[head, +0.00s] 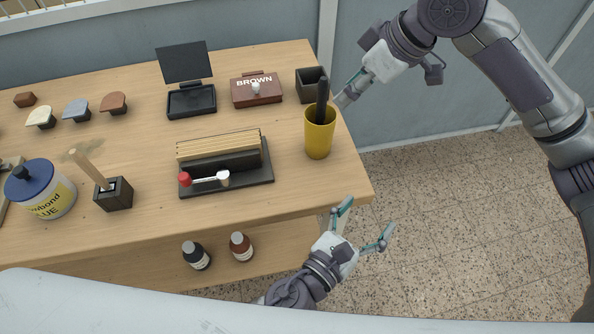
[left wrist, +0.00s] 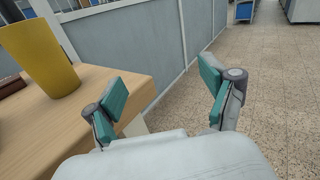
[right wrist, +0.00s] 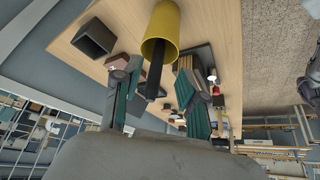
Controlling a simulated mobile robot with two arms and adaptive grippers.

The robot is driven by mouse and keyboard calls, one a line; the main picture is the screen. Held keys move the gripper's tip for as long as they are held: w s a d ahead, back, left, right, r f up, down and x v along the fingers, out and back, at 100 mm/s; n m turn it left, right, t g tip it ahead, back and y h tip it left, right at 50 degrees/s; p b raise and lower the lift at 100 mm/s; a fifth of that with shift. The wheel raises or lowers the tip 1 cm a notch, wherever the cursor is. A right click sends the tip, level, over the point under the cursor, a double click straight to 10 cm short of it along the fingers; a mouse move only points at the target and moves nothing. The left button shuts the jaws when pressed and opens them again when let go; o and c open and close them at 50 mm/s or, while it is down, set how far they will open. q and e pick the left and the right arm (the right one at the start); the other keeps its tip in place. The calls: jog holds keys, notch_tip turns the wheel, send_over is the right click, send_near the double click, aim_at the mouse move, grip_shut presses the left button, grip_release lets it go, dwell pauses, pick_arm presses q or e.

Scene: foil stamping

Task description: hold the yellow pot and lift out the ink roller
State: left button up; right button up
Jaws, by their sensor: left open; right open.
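The yellow pot (head: 319,139) stands upright near the right end of the wooden table. The black handle of the ink roller (head: 322,97) sticks up out of it; the roller's lower part is hidden inside. My left gripper (head: 366,222) is open and empty, off the table's front right corner and apart from the pot. The pot shows at the left of the left wrist view (left wrist: 40,58). My right gripper (head: 352,88) is open just beyond the pot, close to the handle. In the right wrist view the handle (right wrist: 154,75) lies between the spread fingers (right wrist: 160,95), with no clear contact.
A dark open box (head: 311,84) stands behind the pot. A brown pad marked BROWN (head: 256,90) and a black tray with wooden strips (head: 226,183) are left of it. Two bottles (head: 240,246) sit on the lower shelf. Floor right of the table is clear.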

aim_at(319, 118)
pick_arm(q)
jog(key=w+a+r+t+y, duration=0.1)
jog(key=w+a, duration=0.1)
jog(key=a, duration=0.2)
jog(key=w+a+r+n+y, duration=0.1)
jog(key=w+a+y, duration=0.1)
jog(key=a, duration=0.2)
jog(key=w+a+r+n+t+y, duration=0.1)
jog(key=w+a, duration=0.1)
jog(key=a, duration=0.3)
jog(key=shift+w+a+t+y, duration=0.1)
jog(key=shift+w+t+y, duration=0.05)
jog(key=shift+t+y, duration=0.15)
jog(key=shift+w+a+r, duration=0.15)
jog(key=shift+w, duration=0.05)
jog(key=x, duration=1.3)
jog(key=shift+w, duration=0.3)
jog(key=c, duration=1.1)
